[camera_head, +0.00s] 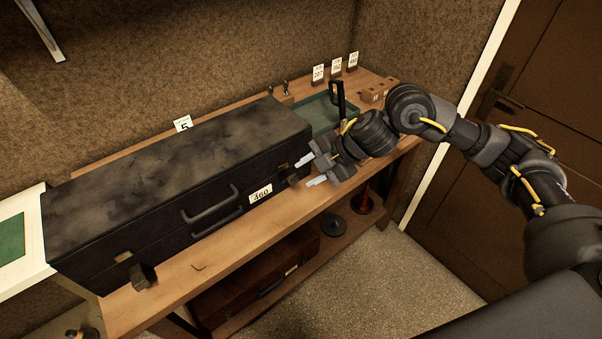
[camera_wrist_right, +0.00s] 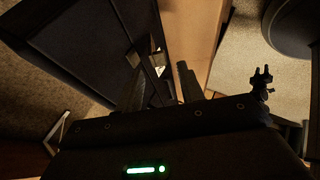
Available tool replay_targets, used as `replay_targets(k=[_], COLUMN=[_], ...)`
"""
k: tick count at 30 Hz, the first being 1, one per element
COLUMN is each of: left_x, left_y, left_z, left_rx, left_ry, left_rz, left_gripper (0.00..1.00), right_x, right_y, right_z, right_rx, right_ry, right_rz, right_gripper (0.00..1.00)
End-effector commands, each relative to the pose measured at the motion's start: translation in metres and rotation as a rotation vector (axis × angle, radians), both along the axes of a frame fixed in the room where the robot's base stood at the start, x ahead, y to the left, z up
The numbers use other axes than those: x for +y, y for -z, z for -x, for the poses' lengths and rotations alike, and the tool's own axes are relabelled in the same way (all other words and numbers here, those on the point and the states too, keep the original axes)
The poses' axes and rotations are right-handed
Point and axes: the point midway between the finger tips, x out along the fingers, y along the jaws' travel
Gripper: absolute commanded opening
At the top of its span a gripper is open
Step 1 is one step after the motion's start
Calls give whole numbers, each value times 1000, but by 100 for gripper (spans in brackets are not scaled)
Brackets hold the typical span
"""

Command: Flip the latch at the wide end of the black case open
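The long black case (camera_head: 170,180) lies closed on the wooden bench, with a handle (camera_head: 212,205) on its front. Its left end looks larger in the head view, but perspective makes the wide end hard to judge. A dark latch (camera_head: 143,276) juts out at the front left, below a small brass plate. Another latch (camera_head: 293,180) is at the front right. My right gripper (camera_head: 311,171) is open beside the case's right end, close to that latch; contact cannot be told. In the right wrist view, shiny metal (camera_wrist_right: 158,64) shows by the case (camera_wrist_right: 75,45), near the fingers. My left gripper is out of view.
A green tray (camera_head: 318,112) and a wooden block (camera_head: 374,95) sit behind my right gripper. Numbered cards stand along the bench's back. A brown case (camera_head: 255,285) lies on the shelf below. The bench's front strip (camera_head: 225,250) is mostly clear.

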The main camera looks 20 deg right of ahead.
Motion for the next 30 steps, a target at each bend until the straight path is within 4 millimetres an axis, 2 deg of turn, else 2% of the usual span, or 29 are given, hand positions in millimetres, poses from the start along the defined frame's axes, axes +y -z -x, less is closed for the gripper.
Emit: replay_targets(k=[7, 18, 27, 30], left_x=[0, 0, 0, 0], left_y=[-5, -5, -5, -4], left_z=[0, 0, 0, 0], left_rx=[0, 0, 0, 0], left_ry=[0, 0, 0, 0], left_rz=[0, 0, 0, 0], left_gripper=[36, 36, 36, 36], right_x=[17, 20, 20, 19], right_y=[22, 27, 27, 27], right_z=[-10, -13, -13, -12], right_rx=[2, -1, -1, -2], right_ry=[0, 1, 1, 1], right_rz=[-1, 0, 0, 0], right_gripper=[38, 38, 0, 0])
